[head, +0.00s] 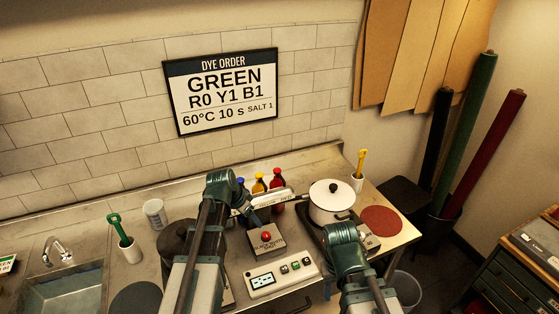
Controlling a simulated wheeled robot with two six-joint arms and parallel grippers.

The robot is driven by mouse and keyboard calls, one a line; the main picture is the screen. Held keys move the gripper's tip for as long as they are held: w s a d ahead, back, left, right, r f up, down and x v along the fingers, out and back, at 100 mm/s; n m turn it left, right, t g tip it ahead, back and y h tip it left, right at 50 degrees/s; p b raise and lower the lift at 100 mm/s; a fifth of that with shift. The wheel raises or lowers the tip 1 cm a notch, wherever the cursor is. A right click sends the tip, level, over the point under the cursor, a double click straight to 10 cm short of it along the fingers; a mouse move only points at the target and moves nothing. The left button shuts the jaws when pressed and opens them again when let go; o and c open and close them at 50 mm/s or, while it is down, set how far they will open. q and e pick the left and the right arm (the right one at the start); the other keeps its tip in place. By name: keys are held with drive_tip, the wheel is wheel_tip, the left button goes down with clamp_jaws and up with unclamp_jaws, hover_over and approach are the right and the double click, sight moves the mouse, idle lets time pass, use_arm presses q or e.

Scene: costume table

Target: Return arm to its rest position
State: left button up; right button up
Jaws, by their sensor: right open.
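My left arm rises from the bottom of the head view and bends over the counter, left of the red-button box. Its wrist part (247,207) reaches right near the bottles, and its fingertips cannot be made out. My right arm comes up from the bottom, right of centre. Its front end (349,246) is just in front of the white pot, and my right gripper is open there. Its fingers are mostly hidden by the arm. I see nothing held in it.
The lidded white pot (331,202) stands on a hot plate. Dye bottles (276,183), a red-button box (266,241) and a control panel (283,275) are near my arms. A green-handled tool stands in a cup (130,251). A red round mat (381,220) is bare.

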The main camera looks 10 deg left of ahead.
use_arm(q)
drive_tip(key=s+d+f+n+g+y+b, duration=0.1)
drive_tip(key=s+d+f+b, duration=0.3)
drive_tip(key=s+d, duration=0.4)
drive_tip(key=s+d+f+n+g+y+b, duration=0.1)
drive_tip(key=s+d+f+g+y+b, duration=0.1)
drive_tip(key=s+d+f+b, duration=0.3)
drive_tip(key=s+d+f+g, duration=0.1)
drive_tip(key=s+d, duration=0.3)
drive_tip(key=s, duration=0.2)
drive_tip(key=shift+s+f+n+y, duration=0.3)
drive_tip(key=shift+n+y, duration=0.1)
